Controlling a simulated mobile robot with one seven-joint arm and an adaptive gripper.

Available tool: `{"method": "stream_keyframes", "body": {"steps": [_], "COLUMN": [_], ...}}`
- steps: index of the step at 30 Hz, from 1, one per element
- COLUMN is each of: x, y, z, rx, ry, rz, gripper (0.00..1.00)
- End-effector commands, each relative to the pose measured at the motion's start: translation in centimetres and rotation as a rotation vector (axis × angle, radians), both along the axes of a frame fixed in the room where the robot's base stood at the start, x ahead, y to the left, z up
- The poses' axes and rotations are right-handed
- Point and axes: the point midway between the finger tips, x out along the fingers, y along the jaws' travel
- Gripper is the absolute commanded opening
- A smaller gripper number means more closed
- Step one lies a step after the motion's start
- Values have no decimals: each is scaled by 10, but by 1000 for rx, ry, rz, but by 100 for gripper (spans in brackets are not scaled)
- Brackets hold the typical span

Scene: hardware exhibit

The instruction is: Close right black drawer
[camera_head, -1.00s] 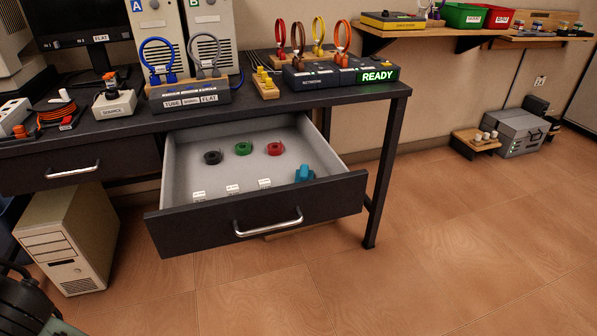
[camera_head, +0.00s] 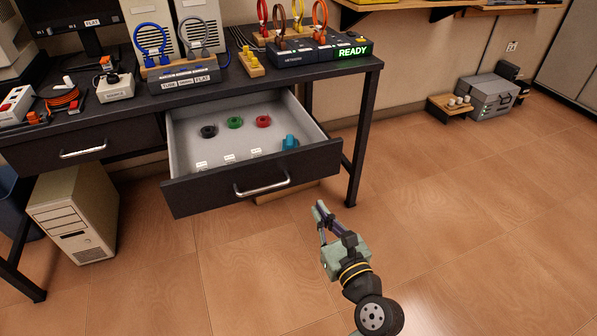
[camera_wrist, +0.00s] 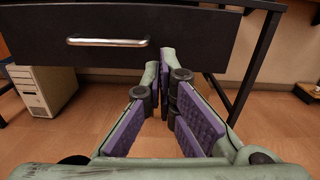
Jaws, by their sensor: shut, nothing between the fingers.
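The right black drawer (camera_head: 205,194) is pulled out from under the black desk. Its silver bar handle (camera_head: 262,185) is on the front panel. In the wrist view the drawer front (camera_wrist: 185,28) fills the upper part, with the handle (camera_wrist: 108,42) left of centre. Inside the drawer are a black, a green and a red ring (camera_head: 263,121), small white labels and a blue object (camera_head: 290,142). My gripper (camera_head: 319,209) is in front of and below the drawer's right part, apart from it. It is shut and empty, with its fingertips (camera_wrist: 163,75) together in the wrist view.
The left drawer (camera_head: 105,143) is shut. A desk leg (camera_head: 360,150) stands right of the open drawer. A beige computer case (camera_head: 75,215) stands on the floor at left. The floor (camera_head: 470,220) at right is clear. A grey case (camera_head: 488,97) lies by the wall.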

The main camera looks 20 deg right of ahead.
Motion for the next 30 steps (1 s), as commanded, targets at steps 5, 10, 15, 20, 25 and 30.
{"method": "stream_keyframes", "body": {"steps": [5, 10, 15, 20, 25, 30], "x": [2, 33, 71, 102, 124, 133], "y": [-5, -3, -1, -1, 0, 0], "z": [-3, -2, -2, -2, -3, -3], "rx": [52, 48, 46, 45, 45, 45], "ry": [10, 7, 9, 9, 10, 9], "rz": [-6, -4, -4, -6, -8, -8], "gripper": [0, 0, 0, 0, 0, 0]}}
